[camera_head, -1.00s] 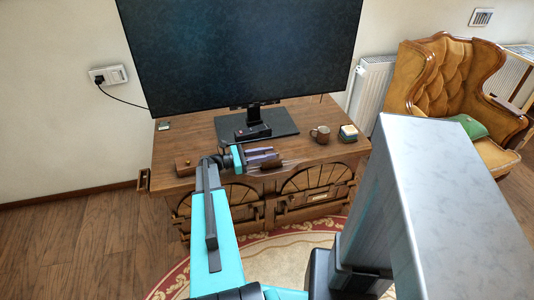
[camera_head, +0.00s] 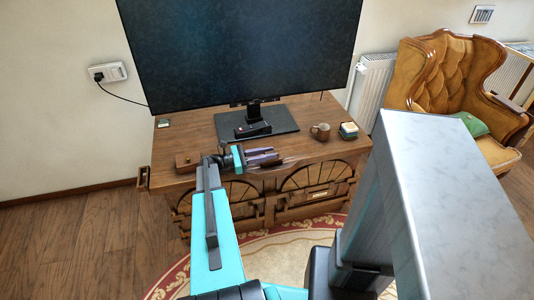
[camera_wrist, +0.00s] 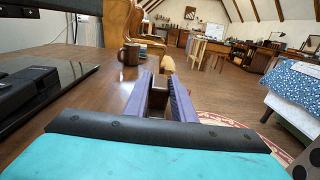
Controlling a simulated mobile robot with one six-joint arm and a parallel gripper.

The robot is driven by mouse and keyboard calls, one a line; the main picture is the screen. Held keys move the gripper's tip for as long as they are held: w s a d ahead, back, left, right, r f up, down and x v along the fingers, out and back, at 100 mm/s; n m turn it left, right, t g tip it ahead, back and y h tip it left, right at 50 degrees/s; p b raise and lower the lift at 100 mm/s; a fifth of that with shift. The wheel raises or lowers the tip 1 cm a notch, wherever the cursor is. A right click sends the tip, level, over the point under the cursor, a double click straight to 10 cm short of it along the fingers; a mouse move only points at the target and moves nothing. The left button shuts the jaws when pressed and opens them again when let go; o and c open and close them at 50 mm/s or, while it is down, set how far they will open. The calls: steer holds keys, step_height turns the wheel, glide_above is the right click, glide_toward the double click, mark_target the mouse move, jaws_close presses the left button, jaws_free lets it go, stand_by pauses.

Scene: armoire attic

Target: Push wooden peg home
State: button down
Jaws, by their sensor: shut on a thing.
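My gripper (camera_head: 264,156) is low over the front edge of the wooden cabinet top (camera_head: 205,135), its purple fingers pointing right. In the wrist view the two fingers (camera_wrist: 160,98) stand on either side of a small brown wooden piece (camera_wrist: 157,82), and they are shut on it. This looks like the wooden peg. Most of it is hidden between the fingers, so I cannot tell how deep it sits or whether it is in a hole.
A monitor (camera_head: 240,50) stands at the back on a dark base (camera_head: 285,119). A brown mug (camera_head: 320,131) and a small stack of blocks (camera_head: 348,131) are at the right. A wooden block with a brass knob (camera_head: 186,163) lies left of my gripper.

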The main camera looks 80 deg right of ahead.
steer(key=shift+f+b, duration=0.35)
steer(key=shift+f, duration=0.8)
steer(key=c, duration=1.4)
jaws_free()
steer(key=shift+f, duration=0.1)
steer(key=v, duration=1.1)
steer(key=shift+b, duration=0.4)
steer(key=shift+w+a, duration=0.25)
steer(key=shift+w, duration=0.25)
steer(key=shift+r, duration=0.45)
